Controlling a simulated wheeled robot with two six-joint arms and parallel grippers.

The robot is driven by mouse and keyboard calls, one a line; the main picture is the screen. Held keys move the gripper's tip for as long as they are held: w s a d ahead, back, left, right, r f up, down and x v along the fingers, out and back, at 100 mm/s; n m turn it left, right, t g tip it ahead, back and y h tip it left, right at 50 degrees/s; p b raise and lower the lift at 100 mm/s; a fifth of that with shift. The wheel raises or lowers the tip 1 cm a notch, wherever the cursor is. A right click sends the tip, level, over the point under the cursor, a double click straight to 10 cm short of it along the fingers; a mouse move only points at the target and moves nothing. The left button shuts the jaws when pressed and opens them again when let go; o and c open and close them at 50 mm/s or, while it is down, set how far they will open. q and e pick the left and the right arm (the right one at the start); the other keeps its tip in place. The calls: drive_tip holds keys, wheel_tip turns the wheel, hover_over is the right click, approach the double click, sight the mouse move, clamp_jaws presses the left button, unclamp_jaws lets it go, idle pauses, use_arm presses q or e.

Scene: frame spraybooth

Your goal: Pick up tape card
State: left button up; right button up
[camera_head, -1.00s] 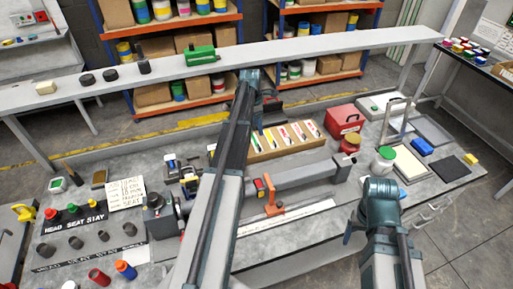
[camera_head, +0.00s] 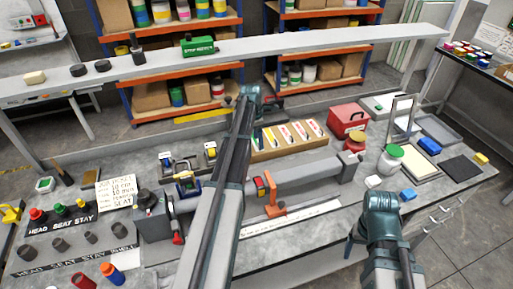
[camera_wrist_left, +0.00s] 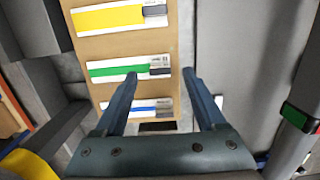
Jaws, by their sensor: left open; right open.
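The tape cards stand in a row on a tan wooden rack (camera_head: 290,151) on the bench, partly hidden behind my left arm. In the left wrist view the rack (camera_wrist_left: 91,49) carries a yellow card (camera_wrist_left: 107,17), a green card (camera_wrist_left: 112,69) and a blue card (camera_wrist_left: 143,106), each white with a coloured strip. My left gripper (camera_wrist_left: 160,73) is open and empty. In that view its fingertips overlap the right end of the green card and the area just right of it; I cannot tell the height gap. My right gripper (camera_head: 352,246) is open, mostly hidden by its arm, near the bench's front edge.
A long grey beam (camera_head: 290,44) crosses behind the rack. A red box (camera_head: 347,119) and a green-lidded jar (camera_head: 390,159) stand right of it. A grey tube (camera_head: 300,172) with an orange clamp (camera_head: 275,202) lies in front. A job ticket (camera_head: 116,195) is at left.

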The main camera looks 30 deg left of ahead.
use_arm(q)
wheel_tip(320, 180, down, 3)
drive_tip(key=shift+w+r+b, duration=0.1)
drive_tip(key=shift+r+b, duration=0.1)
drive_tip(key=shift+b, duration=0.55)
drive_tip(key=shift+r, duration=0.1)
use_arm(e)
wheel_tip(320, 180, down, 2)
drive_tip(key=shift+f, duration=0.15)
use_arm(q)
clamp_jaws()
